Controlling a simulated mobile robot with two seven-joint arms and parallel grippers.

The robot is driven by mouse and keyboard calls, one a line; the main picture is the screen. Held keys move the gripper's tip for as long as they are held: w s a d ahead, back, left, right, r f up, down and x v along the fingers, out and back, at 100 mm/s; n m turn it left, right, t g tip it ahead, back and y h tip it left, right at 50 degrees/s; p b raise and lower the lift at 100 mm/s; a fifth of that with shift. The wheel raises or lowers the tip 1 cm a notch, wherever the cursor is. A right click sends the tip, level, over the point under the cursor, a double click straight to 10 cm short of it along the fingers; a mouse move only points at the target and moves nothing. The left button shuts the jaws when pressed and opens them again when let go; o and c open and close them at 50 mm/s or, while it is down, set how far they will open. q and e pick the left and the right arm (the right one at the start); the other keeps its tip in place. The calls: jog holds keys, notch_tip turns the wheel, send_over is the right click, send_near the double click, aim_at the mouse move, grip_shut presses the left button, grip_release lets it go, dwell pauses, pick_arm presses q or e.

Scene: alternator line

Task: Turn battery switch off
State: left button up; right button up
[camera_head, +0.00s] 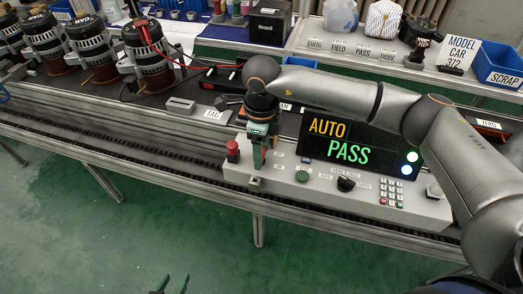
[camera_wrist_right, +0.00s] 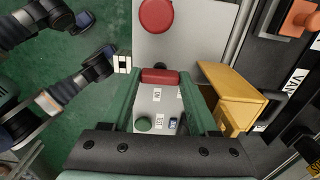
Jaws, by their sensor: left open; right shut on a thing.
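The control panel (camera_head: 325,195) has a red switch (camera_wrist_right: 160,76), seen in the right wrist view as a small red bar near a label marked ON. My right gripper (camera_head: 256,178) points down at the panel's left part. In the right wrist view its green fingers (camera_wrist_right: 160,84) are shut on the red switch, one on each side. The gripper hides the switch in the head view. The switch's exact setting cannot be told. My left gripper (camera_head: 172,287) is open and empty at the bottom edge of the head view, over the green floor, away from the panel.
A red mushroom button (camera_head: 232,150) stands just left of my right gripper. A green button (camera_head: 302,176), black knob (camera_head: 346,183) and keypad (camera_head: 391,193) lie to the right. The display (camera_head: 362,148) reads AUTO PASS. A yellow block (camera_wrist_right: 232,95) is beside the fingers.

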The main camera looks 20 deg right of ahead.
jog(key=shift+r, duration=0.1)
jog(key=o, duration=1.4)
